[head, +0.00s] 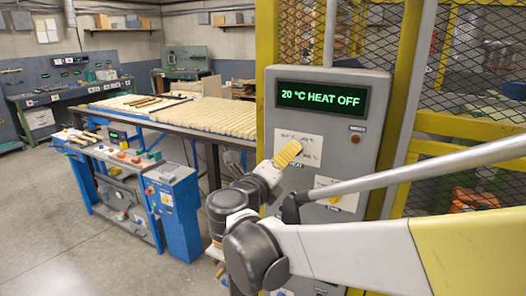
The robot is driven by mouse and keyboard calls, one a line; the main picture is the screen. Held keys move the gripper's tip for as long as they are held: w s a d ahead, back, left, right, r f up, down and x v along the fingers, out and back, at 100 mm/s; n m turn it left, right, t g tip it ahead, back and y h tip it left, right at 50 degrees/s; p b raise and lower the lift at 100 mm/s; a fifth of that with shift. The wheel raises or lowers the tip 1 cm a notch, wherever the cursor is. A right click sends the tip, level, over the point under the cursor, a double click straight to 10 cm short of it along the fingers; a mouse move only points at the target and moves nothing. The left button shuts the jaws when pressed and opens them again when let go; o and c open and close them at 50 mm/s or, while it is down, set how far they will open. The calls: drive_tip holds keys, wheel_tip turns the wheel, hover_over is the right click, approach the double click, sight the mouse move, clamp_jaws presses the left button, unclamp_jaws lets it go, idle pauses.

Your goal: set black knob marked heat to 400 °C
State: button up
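A grey control panel (350,140) stands upright at the centre right. Its display (322,97) reads "20 °C HEAT OFF" in green. Below the display is a white scale plate (305,141) with partly covered print; a label under it seems to read HEAT. My gripper (288,153), with a yellow ribbed finger pad, is in front of this plate and hides its middle. The black heat knob is not visible behind it. I cannot tell whether the gripper touches the panel, or whether its fingers are open or shut.
A second dial plate (325,183) sits lower on the panel, partly behind my arm. Yellow mesh fencing (470,60) stands behind. A table of wood pieces (190,114) and a blue machine (175,215) are left; grey floor lies open.

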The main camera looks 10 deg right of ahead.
drive_tip(key=x, duration=0.5)
drive_tip(key=shift+w+d+b, duration=0.25)
drive_tip(key=shift+w+b, duration=0.05)
drive_tip(key=shift+b, duration=0.05)
clamp_jaws()
